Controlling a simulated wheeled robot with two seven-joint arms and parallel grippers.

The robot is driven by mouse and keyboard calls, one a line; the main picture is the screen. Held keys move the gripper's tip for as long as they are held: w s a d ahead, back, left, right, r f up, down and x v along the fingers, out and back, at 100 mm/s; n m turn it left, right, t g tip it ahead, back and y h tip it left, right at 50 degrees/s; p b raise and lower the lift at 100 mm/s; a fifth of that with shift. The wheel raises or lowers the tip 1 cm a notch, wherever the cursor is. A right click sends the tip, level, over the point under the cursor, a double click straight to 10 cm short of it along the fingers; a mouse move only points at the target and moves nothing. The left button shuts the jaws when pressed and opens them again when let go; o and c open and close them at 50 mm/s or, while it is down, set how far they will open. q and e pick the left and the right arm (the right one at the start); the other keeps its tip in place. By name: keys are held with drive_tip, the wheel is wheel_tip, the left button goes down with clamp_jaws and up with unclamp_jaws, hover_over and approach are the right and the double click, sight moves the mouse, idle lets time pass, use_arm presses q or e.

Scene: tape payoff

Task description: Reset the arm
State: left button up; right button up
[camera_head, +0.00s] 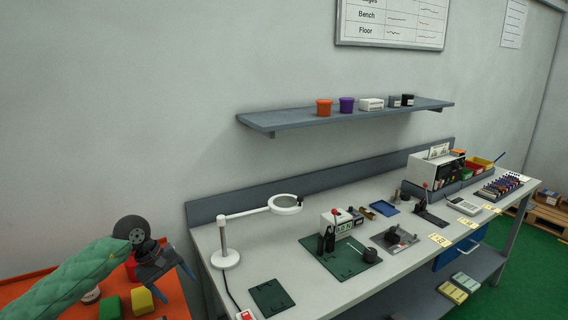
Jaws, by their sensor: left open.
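My left arm in a green padded sleeve comes in from the lower left. My right gripper does not show.
Yellow and green blocks (142,301) lie on the orange surface near my left gripper. A magnifier lamp (226,258) stands at the bench's left end. A dark green mat (271,298) and several small fixtures occupy the bench. A grey shelf (345,115) holds small containers.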

use_arm(q)
drive_tip(key=s+d+r+n+t+h, duration=0.3)
drive_tip(key=d+n+h, duration=0.35)
drive_tip(key=d, duration=0.35)
drive_tip(key=s+d+r+n+t+h, duration=0.2)
drive_tip(key=d+r+n+t+h, duration=0.15)
drive_tip(key=d+n+h, duration=0.55)
drive_tip(key=s+a+f+n+t+y, duration=0.15)
drive_tip(key=a+n+t+y, duration=0.4)
drive_tip(key=n, duration=0.85)
drive_tip(key=a+f+n+t+y, duration=0.2)
drive_tip(key=n+t+y, duration=0.5)
drive_tip(key=n+y, duration=0.55)
drive_tip(key=s+a+f+n+g+y, duration=0.4)
drive_tip(key=s+f+n, duration=0.1)
drive_tip(key=f+n, duration=0.45)
drive_tip(key=s+d+f+n+g+h, duration=0.1)
drive_tip(key=s+f+n+g, duration=0.55)
drive_tip(key=s, duration=0.55)
drive_tip(key=s+d+f+n+g+h, duration=0.1)
drive_tip(key=s+f+n+g, duration=0.6)
drive_tip(key=s, duration=0.5)
drive_tip(key=s+d+f+m, duration=0.1)
drive_tip(key=s+d+f, duration=0.1)
drive_tip(key=f, duration=1.7)
drive_tip(key=s+d+f+m+g, duration=0.1)
drive_tip(key=s+d+f, duration=0.1)
drive_tip(key=f, duration=1.7)
drive_tip(key=shift+s, duration=0.55)
